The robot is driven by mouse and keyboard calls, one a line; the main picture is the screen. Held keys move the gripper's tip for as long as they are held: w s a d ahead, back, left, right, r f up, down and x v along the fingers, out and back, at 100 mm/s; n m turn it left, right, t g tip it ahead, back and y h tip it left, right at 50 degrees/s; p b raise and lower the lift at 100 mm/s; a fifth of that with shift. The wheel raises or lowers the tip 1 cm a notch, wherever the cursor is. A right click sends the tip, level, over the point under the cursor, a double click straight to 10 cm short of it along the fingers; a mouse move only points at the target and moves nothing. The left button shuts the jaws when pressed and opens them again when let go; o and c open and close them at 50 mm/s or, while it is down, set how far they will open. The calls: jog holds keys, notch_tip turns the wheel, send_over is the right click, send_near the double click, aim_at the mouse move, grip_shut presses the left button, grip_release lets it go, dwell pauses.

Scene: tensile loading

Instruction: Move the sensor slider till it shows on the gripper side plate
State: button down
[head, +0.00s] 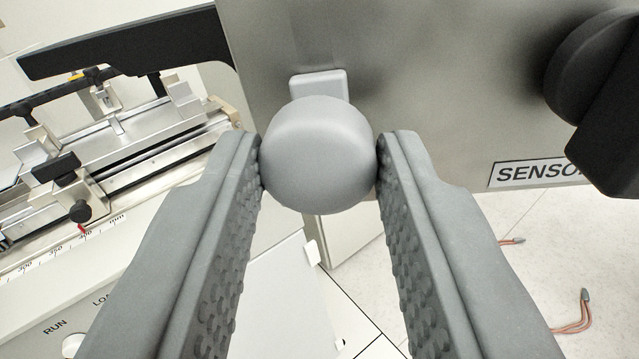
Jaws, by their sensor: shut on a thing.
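My gripper (319,165) reaches in from the bottom, its two grey fingers shut on a round grey knob (318,150). The knob sits in front of a small light-grey block (319,85) on a large metal side plate (430,70). The plate carries a label (530,173) reading "SENSO...", its end hidden behind a black part. The knob and block look like the sensor slider, but the frame does not show how they join.
A large dark round knob (600,60) with a black part stands at the right. A black arm (130,42) juts out at the upper left. A machine bed with rails and a ruler scale (70,248) lies at the left. Cables with orange leads (580,315) lie on the floor.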

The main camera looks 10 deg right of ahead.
jog(key=c, duration=1.1)
grip_release()
jog(key=shift+r, duration=0.15)
jog(key=shift+o, duration=0.2)
jog(key=v, duration=1.7)
jog(key=shift+s, duration=0.2)
jog(key=shift+r, duration=0.1)
